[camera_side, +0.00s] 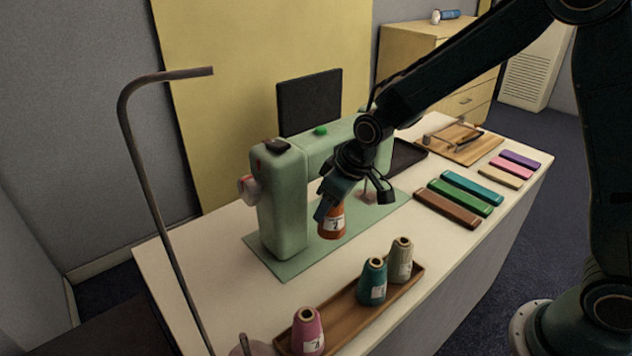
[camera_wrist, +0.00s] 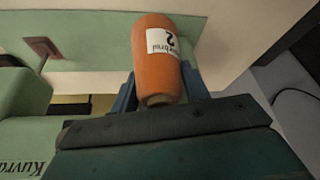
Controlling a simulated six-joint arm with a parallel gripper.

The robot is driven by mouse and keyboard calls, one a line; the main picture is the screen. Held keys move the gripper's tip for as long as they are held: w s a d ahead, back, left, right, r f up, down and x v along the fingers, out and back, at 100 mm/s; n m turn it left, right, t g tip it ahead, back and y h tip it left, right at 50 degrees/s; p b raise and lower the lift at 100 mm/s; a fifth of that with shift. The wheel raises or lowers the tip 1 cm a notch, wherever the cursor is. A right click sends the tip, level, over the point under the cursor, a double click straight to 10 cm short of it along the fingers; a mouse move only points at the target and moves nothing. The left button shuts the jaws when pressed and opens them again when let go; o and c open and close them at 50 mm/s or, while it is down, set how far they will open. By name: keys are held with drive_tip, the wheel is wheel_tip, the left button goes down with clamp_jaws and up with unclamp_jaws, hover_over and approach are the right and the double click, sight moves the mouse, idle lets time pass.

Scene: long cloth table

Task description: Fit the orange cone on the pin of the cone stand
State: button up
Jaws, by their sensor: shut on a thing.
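The orange cone (camera_side: 331,224) has a white label and hangs from my gripper (camera_side: 335,205) in front of the green sewing machine. In the wrist view the orange cone (camera_wrist: 158,80) lies between the two blue fingers of my gripper (camera_wrist: 160,88), which are shut on its sides. Its narrow end points toward the wrist camera. A tall bent grey rod (camera_side: 140,170), seemingly the cone stand's thread arm, rises at the left front. A rounded base with a short pin (camera_side: 244,343) shows at the bottom edge, partly cut off.
A wooden tray (camera_side: 345,325) holds a pink cone (camera_side: 307,330), a teal cone (camera_side: 372,282) and a beige cone (camera_side: 400,260). The sewing machine (camera_side: 282,200) stands close behind the held cone. Several coloured strips (camera_side: 460,195) lie at right. Bare tabletop (camera_side: 220,285) shows at left.

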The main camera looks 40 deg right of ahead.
drive_tip(key=s+a+r+n+g+y, duration=0.1)
drive_tip(key=s+a+r+n, duration=0.2)
drive_tip(key=a, duration=0.6)
drive_tip(key=s+a+r+n+g+y, duration=0.1)
drive_tip(key=s+a+r+n+g, duration=0.1)
drive_tip(key=a+n, duration=0.4)
drive_tip(key=s+a+r+n+g+y, duration=0.1)
drive_tip(key=s+a+r+n, duration=0.3)
drive_tip(key=a, duration=0.9)
drive_tip(key=shift+s+r+n, duration=0.3)
drive_tip(key=shift+s+n, duration=0.3)
drive_tip(key=shift+s, duration=0.5)
drive_tip(key=shift+f, duration=0.15)
drive_tip(key=shift+f, duration=2.2)
drive_tip(key=shift+f, duration=2.75)
